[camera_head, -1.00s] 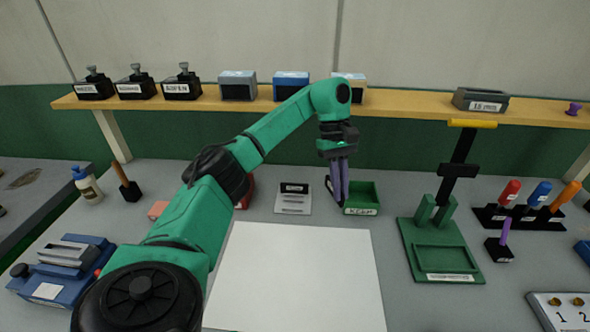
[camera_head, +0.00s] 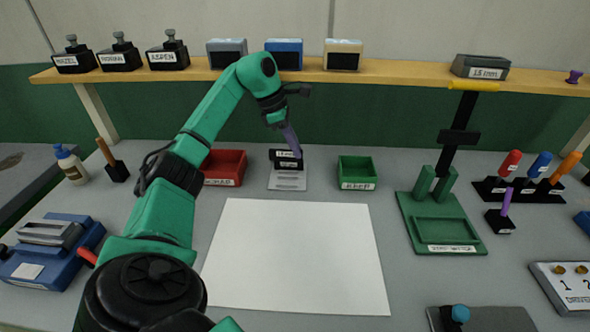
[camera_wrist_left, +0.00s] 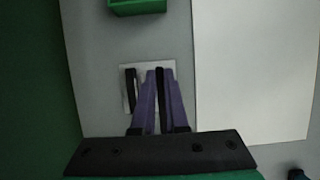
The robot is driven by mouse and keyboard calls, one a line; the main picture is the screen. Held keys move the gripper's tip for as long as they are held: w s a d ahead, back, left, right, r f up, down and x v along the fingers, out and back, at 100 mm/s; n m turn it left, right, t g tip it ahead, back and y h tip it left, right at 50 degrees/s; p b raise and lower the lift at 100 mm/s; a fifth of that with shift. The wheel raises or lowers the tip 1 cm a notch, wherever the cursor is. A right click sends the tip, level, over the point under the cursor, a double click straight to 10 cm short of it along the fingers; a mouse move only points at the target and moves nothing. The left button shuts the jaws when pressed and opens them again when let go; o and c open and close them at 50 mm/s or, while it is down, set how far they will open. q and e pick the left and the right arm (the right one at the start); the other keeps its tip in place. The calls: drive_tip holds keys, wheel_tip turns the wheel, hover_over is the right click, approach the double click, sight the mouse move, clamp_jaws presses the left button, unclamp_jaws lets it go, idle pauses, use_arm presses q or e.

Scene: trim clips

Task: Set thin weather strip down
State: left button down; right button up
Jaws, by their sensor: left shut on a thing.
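My left gripper (camera_head: 294,150) has purple fingers pointing down over a pale slotted plate (camera_head: 288,183) at the back of the bench. In the left wrist view the fingers (camera_wrist_left: 160,78) are shut on a dark thin strip (camera_wrist_left: 160,90), which I take for the weather strip. In the head view it looks like a small black labelled piece (camera_head: 289,164). A second black strip (camera_wrist_left: 130,90) stands in the plate beside it, on the far side. I cannot tell whether the held strip touches the plate. My right gripper is not in view.
A red bin (camera_head: 224,168) stands left of the plate and a green bin (camera_head: 357,172) right of it. A white sheet (camera_head: 295,255) lies clear in front. A green stand (camera_head: 440,222) is further right. A shelf (camera_head: 400,81) runs behind.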

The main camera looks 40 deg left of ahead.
sight(285, 150)
use_arm(q)
wheel_tip(285, 150, down, 8)
drive_tip(key=shift+r, duration=0.1)
drive_tip(key=c, duration=0.9)
unclamp_jaws()
drive_tip(key=shift+c, duration=0.2)
drive_tip(key=v, duration=1.2)
drive_tip(key=shift+d, duration=0.1)
